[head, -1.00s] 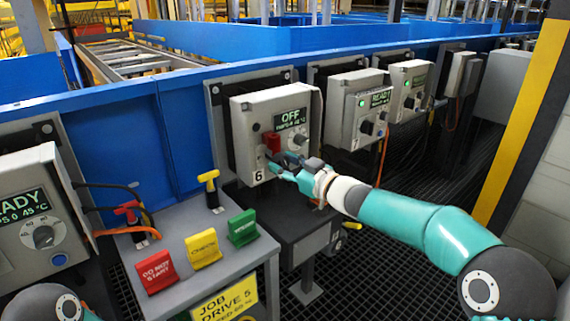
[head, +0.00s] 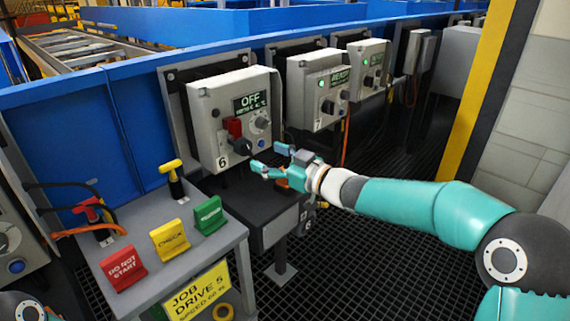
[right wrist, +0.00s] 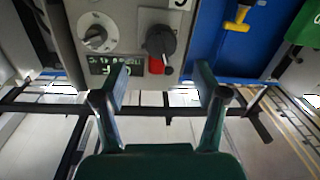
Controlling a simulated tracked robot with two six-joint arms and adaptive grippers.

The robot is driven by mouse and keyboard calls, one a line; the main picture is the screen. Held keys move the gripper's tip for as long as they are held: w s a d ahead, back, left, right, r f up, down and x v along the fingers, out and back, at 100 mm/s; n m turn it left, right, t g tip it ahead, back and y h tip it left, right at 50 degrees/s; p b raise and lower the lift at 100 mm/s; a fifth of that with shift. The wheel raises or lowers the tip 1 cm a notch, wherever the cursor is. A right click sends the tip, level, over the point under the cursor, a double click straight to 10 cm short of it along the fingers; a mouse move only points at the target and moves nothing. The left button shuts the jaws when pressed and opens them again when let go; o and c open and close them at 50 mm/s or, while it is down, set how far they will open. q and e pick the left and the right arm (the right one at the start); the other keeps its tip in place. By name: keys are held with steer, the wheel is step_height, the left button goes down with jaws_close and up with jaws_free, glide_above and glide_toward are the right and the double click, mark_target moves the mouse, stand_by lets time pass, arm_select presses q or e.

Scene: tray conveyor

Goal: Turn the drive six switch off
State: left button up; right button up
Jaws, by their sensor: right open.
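The drive six control box (head: 205,115) is grey, marked 6, and its display (head: 250,102) reads OFF. Its black rotary switch (head: 241,147) sits low on the front, with a red piece (head: 234,127) just above it. My right gripper (head: 262,168) is open and empty, right of and below the switch, apart from it. In the right wrist view the box appears upside down. There the black switch (right wrist: 160,40) and red piece (right wrist: 156,66) lie ahead, between the lines of the open fingers (right wrist: 163,85). My left gripper is out of view.
Box 7 (head: 305,95) and another box with green lamps stand to the right. In front left is a grey stand (head: 150,293) with red, yellow and green tags and red and yellow handles. A yellow post (head: 470,100) stands right. Dark grating covers the floor.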

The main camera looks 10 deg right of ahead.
steer(key=v, duration=0.4)
steer(key=shift+s+d, duration=0.25)
steer(key=shift+s, duration=0.1)
